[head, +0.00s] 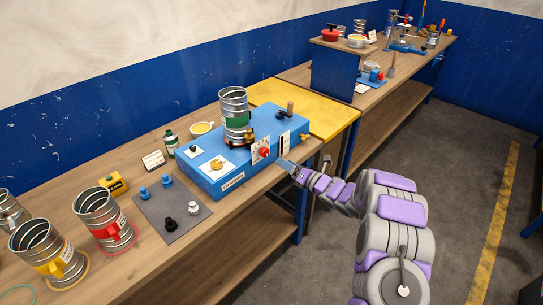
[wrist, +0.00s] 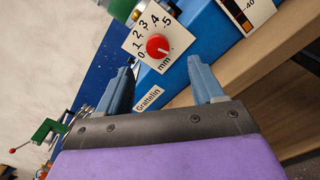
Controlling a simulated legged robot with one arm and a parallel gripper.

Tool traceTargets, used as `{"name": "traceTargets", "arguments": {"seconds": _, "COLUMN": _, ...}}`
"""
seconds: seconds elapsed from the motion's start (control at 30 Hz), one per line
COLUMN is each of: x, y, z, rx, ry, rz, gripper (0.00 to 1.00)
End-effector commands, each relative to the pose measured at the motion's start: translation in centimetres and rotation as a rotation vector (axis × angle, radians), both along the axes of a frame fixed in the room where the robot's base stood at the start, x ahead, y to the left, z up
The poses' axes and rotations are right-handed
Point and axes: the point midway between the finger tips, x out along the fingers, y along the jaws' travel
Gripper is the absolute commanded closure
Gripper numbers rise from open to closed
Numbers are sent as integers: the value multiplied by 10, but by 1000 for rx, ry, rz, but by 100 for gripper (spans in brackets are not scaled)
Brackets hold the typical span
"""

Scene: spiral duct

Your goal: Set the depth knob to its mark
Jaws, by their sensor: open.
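The depth knob (wrist: 157,46) is a round red knob on a white dial plate (wrist: 137,44) with numbers up to 5 and "mm". A small pale line shows on the knob, but I cannot tell exactly which number it points to. No separate mark can be made out. In the head view the red knob (head: 265,153) sits on the front face of the blue machine (head: 205,178). My gripper (wrist: 158,72) is open and empty. In the wrist view the knob appears beyond and between its fingertips, apart from them. The gripper (head: 287,166) is just right of the knob in the head view.
A ribbed metal duct (head: 233,106) stands on the machine. A yellow knob (head: 217,164) is on its top. A grey mat (head: 172,210) with small fittings lies left.

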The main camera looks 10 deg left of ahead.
Motion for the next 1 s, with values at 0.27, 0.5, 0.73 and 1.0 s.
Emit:
{"name": "traceTargets", "arguments": {"seconds": 0.27, "x": 32, "y": 43, "z": -1, "rx": 1, "ry": -1, "rz": 4, "gripper": 33}}
{"name": "traceTargets", "arguments": {"seconds": 0.5, "x": 48, "y": 59, "z": 0, "rx": 4, "ry": 2, "rz": 1, "gripper": 33}}
{"name": "traceTargets", "arguments": {"seconds": 0.73, "x": 52, "y": 66, "z": 1, "rx": 2, "ry": 2, "rz": 1, "gripper": 33}}
{"name": "traceTargets", "arguments": {"seconds": 1.0, "x": 52, "y": 67, "z": 1, "rx": 2, "ry": 2, "rz": 1, "gripper": 41}}
